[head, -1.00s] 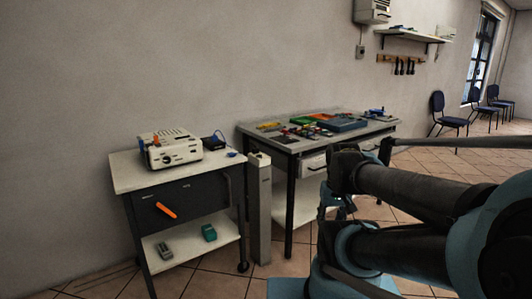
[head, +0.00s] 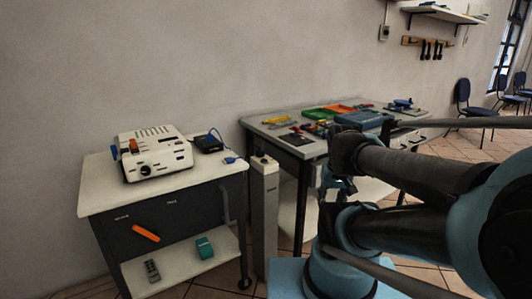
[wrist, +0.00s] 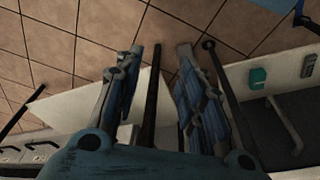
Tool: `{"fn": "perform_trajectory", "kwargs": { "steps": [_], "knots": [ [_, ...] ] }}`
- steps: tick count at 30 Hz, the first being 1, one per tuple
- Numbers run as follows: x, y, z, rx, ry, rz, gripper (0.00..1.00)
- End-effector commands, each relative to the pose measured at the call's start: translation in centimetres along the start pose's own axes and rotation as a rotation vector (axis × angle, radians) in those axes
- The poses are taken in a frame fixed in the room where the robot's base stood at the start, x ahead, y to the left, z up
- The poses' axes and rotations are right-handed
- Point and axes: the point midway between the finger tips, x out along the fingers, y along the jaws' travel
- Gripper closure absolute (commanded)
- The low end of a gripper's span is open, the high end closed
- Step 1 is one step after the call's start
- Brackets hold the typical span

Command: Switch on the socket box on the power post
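The power post (head: 265,220) is a slim grey column standing between the white-topped cart and the workbench. A small socket box (head: 264,161) with dark marks sits at its top; its switch is too small to make out. My gripper (wrist: 160,58) shows in the wrist view with its two blue-grey fingers apart and nothing held between them. In the head view my folded arm fills the right side, to the right of the post and apart from it. I cannot clearly pick out the post in the wrist view.
The cart (head: 100,192) carries a cream device (head: 153,155), a black adapter (head: 207,143) and a blue plug (head: 231,160). An orange handle (head: 145,233) is on its front. The workbench (head: 290,146) behind my arm holds trays and parts. Tiled floor lies between.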

Motion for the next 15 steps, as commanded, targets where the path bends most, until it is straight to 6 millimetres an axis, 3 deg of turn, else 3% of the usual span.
{"fn": "perform_trajectory", "kwargs": {
  "steps": [11,15],
  "knots": [
    [0.0,0.0,0.0,0.0,0.0,0.0,0.63],
    [-1.3,-0.2,0.1,-0.013,0.008,-0.002,0.63]
  ]
}}
